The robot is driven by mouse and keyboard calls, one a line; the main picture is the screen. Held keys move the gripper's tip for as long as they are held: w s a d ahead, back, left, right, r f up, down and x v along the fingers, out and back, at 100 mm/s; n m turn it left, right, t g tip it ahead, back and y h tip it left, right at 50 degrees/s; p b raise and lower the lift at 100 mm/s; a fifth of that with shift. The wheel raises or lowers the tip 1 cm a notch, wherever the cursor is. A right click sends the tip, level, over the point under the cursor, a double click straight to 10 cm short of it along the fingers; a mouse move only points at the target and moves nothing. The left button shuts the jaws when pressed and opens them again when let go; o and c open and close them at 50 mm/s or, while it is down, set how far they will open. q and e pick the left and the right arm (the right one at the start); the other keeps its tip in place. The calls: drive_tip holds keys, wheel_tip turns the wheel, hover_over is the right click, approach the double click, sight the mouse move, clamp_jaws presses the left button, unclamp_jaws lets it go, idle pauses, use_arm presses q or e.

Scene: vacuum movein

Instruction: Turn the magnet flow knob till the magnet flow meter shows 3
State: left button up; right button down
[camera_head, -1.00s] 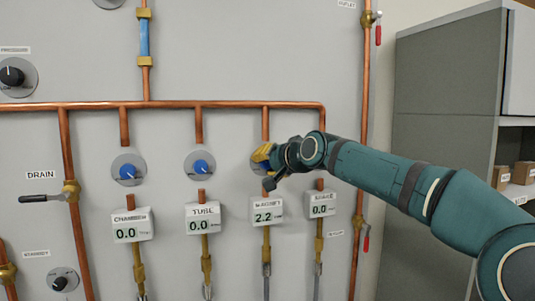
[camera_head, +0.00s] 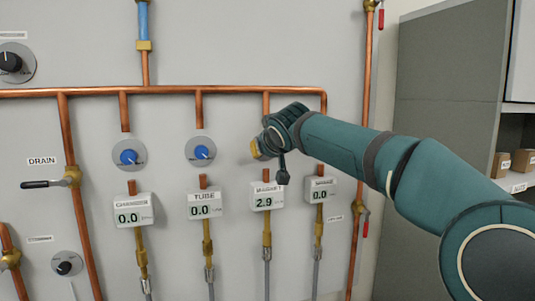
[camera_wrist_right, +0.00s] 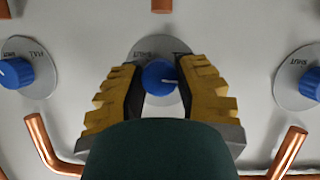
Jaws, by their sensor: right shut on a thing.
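The magnet flow knob is a blue knob (camera_wrist_right: 159,78) on a round grey plate, in the middle of the right wrist view. My right gripper (camera_wrist_right: 160,82) has its yellow fingers on either side of the knob and is shut on it. In the head view my right gripper (camera_head: 258,149) and wrist hide the knob. The magnet flow meter (camera_head: 267,197) is a white box just below, and it reads 2.9. My left gripper is not in view.
The chamber knob (camera_head: 128,156) and tube knob (camera_head: 201,151) are to the left, above the chamber meter (camera_head: 134,212) and tube meter (camera_head: 205,204), both at 0.0. A fourth meter (camera_head: 320,190) right of the magnet meter reads 0.0. Copper pipes run across the panel. A grey cabinet (camera_head: 440,150) stands right.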

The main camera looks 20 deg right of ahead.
drive_tip(key=shift+f+n+h+b, duration=0.15)
drive_tip(key=shift+n+h+b, duration=0.85)
drive_tip(key=shift+n, duration=0.4)
drive_tip(key=c, duration=0.6)
unclamp_jaws()
drive_tip(key=shift+w, duration=0.1)
drive_tip(key=v, duration=1.2)
drive_tip(key=shift+f, duration=0.15)
